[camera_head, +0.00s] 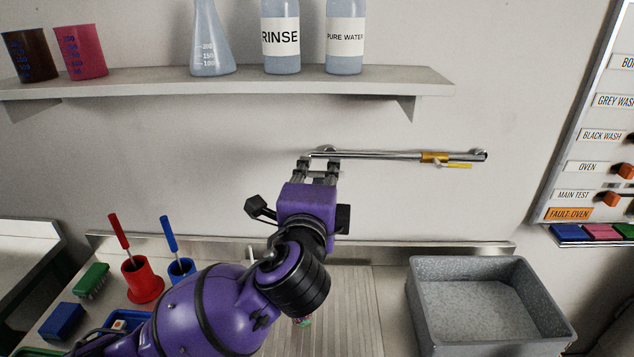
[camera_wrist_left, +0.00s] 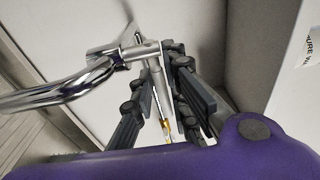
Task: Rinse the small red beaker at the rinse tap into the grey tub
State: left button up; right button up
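A red beaker (camera_head: 82,54) with blue marks stands on the wall shelf, at the left. I cannot tell whether it is the task's small one. The rinse tap (camera_head: 385,155) is a chrome pipe along the wall with a yellow lever at its right. The grey tub (camera_head: 563,335) stands on the counter at the right and looks empty. My left gripper (camera_head: 318,168) is at the tap's left end. In the left wrist view its fingers (camera_wrist_left: 160,105) are apart, with chrome pipe (camera_wrist_left: 155,72) showing between them and no beaker. My right gripper is out of view.
The shelf (camera_head: 140,90) also holds a dark beaker (camera_head: 30,55), a flask (camera_head: 212,45) and two bottles. Red (camera_head: 142,283) and blue (camera_head: 181,271) brush holders stand at the lower left. A small coloured thing (camera_head: 302,321) is mostly hidden under my arm.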

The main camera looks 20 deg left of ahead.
pick_arm(q)
grip_shut()
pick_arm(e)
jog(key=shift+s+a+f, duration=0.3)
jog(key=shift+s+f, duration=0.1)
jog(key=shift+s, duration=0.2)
pick_arm(q)
jog(key=shift+s+a+r+m+h, duration=0.1)
jog(key=shift+s+m+h, duration=0.2)
jog(key=shift+m+h, duration=0.5)
jog(key=m+h, duration=0.1)
jog(key=h, duration=0.1)
jog(key=shift+s+h+p, duration=0.15)
jog(key=shift+h+p, duration=0.2)
jog(key=shift+h, duration=0.05)
jog(key=shift+s+m+h, duration=0.1)
jog(key=shift+m+h, duration=0.4)
jog(key=shift+h, duration=0.1)
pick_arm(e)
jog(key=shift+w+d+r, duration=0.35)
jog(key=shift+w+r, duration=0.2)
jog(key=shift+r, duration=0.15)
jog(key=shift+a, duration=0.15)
